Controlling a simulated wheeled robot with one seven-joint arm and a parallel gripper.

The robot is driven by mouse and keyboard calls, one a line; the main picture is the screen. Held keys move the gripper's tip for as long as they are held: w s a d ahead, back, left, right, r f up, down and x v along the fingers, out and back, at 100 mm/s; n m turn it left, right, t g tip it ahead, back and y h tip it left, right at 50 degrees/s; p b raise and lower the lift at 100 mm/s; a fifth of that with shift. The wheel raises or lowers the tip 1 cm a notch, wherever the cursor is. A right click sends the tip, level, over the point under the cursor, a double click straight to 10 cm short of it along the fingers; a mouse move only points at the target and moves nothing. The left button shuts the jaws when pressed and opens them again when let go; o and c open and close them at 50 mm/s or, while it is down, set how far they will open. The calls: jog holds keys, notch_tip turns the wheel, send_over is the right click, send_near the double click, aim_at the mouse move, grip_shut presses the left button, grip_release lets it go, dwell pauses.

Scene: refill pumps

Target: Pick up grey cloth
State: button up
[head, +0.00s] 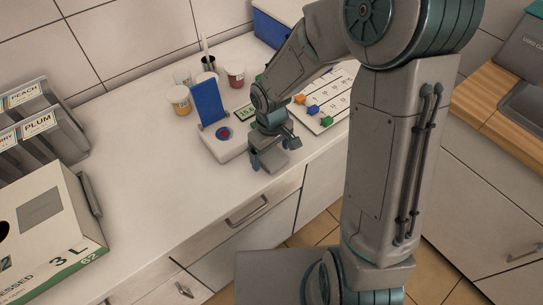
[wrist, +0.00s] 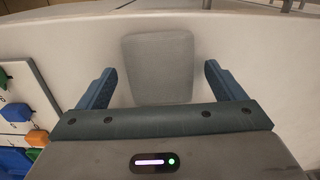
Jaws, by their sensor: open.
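The grey cloth (wrist: 160,60) lies flat on the white counter, a small rounded rectangle. My gripper (wrist: 159,75) is open, with one blue finger on each side of the cloth and a gap on both sides. In the head view my gripper (head: 269,152) points down near the counter's front edge. The cloth (head: 279,163) shows partly there, with the rest hidden by my gripper. I cannot tell how high the fingertips are above the counter.
A white device with a blue upright panel (head: 209,103) stands just left of my gripper. A white board with coloured knobs (head: 327,106) lies to the right. Jars (head: 180,99) stand behind. The counter's left front (head: 150,170) is clear.

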jog(key=shift+f, duration=0.5)
jog(key=c, duration=1.1)
jog(key=shift+o, duration=0.2)
jog(key=shift+r, duration=0.15)
